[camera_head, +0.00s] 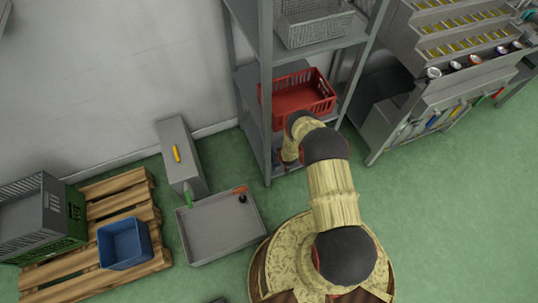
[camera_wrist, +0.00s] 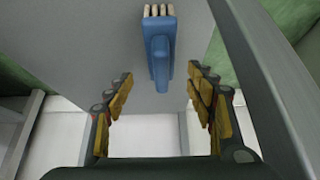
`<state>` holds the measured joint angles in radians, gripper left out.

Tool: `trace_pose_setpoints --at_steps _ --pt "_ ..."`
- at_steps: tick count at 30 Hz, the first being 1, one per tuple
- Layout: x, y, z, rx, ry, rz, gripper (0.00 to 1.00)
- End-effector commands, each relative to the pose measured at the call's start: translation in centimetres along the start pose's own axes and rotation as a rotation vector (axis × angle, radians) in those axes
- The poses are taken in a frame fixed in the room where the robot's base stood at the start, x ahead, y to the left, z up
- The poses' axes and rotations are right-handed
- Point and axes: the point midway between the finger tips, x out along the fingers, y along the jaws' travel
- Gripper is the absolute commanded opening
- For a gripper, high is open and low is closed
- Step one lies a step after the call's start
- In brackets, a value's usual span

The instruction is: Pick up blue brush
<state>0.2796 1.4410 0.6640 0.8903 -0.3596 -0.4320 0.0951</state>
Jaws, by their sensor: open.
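The blue brush (camera_wrist: 160,50) with pale bristles lies on a flat grey surface (camera_wrist: 95,60) in the wrist view. Its bristles are at the top of the picture and its handle points down toward my gripper. My gripper (camera_wrist: 159,78) is open and empty, with one finger to each side of the handle's line. The handle end appears between the fingertips in the picture; I cannot tell how far away it is in depth. In the head view my arm reaches to the lower part of the shelf rack (camera_head: 266,90), and I cannot make out the brush there.
A red crate (camera_head: 297,98) sits on the rack above my wrist. A rack post (camera_wrist: 265,80) runs close on the right in the wrist view. A grey tray (camera_head: 219,228), a grey box (camera_head: 182,150) and a pallet (camera_head: 130,200) with a blue bin (camera_head: 124,245) stand left.

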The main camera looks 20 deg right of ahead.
Motion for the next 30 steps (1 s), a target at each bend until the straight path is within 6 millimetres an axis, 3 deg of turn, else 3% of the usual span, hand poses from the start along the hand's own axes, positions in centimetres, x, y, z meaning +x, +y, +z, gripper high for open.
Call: trace_pose_setpoints --at_steps 11,21,30 --pt "3.1 0.0 0.2 -0.001 -0.001 0.000 0.55" --pt "7.5 0.0 0.2 0.000 0.000 0.000 0.55" --pt "7.8 0.0 0.0 0.000 0.000 0.000 0.55"
